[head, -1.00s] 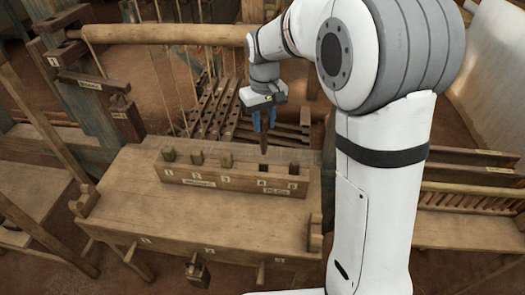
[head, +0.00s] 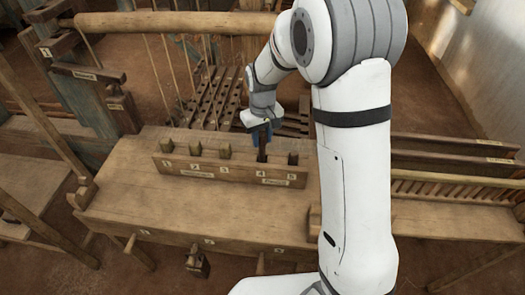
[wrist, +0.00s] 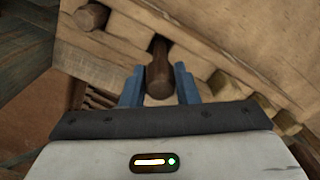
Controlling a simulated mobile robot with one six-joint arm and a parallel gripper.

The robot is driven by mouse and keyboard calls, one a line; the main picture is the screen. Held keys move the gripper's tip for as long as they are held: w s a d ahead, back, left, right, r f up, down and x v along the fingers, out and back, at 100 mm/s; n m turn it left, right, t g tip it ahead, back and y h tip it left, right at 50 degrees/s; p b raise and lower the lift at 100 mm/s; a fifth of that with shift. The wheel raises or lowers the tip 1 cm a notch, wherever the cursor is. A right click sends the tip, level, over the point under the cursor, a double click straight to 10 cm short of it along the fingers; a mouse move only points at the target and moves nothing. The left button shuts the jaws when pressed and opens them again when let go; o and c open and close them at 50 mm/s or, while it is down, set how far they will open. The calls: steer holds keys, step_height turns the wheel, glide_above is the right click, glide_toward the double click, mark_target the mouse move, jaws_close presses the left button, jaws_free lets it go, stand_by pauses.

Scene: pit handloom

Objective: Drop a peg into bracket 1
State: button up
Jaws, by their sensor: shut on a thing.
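My gripper (head: 261,132) is over the peg rack (head: 225,172) on the bench, with its blue fingers shut on a dark brown peg (head: 262,154). The held peg (wrist: 159,75) stands between the fingers in the wrist view. In the head view its lower end is at the rack place marked 4; I cannot tell how deep it sits. Other pegs stand at places 1 (head: 167,145), 2 (head: 196,148), 3 (head: 224,151) and 5 (head: 293,158). A small label 1 is on the bench's front edge and another on the left frame; I cannot tell which marks bracket 1.
The wooden bench top (head: 180,208) is clear in front of the rack. A thick round beam (head: 180,22) and upright cords stand behind. Blue-green posts are at the left, slatted wood at the right.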

mark_target(262, 152)
steer(key=shift+f, duration=3.2)
steer(key=shift+f, duration=0.1)
steer(key=shift+f, duration=0.15)
steer(key=o, duration=1)
steer(key=shift+c, duration=0.2)
steer(key=r, duration=0.8)
steer(key=shift+d, duration=0.2)
steer(key=s+d+r+m+t, duration=0.1)
steer(key=s+d+r, duration=0.2)
steer(key=s, duration=0.5)
steer(key=s+d+r+m, duration=0.2)
steer(key=s+d+r, duration=0.2)
steer(key=s, duration=0.3)
steer(key=s+d+r+m+t, duration=0.1)
steer(key=s+d+r, duration=0.2)
steer(key=s, duration=0.5)
steer(key=shift+s+d+r+m+t, duration=0.3)
steer(key=shift+s+r, duration=0.05)
steer(key=shift+r, duration=0.55)
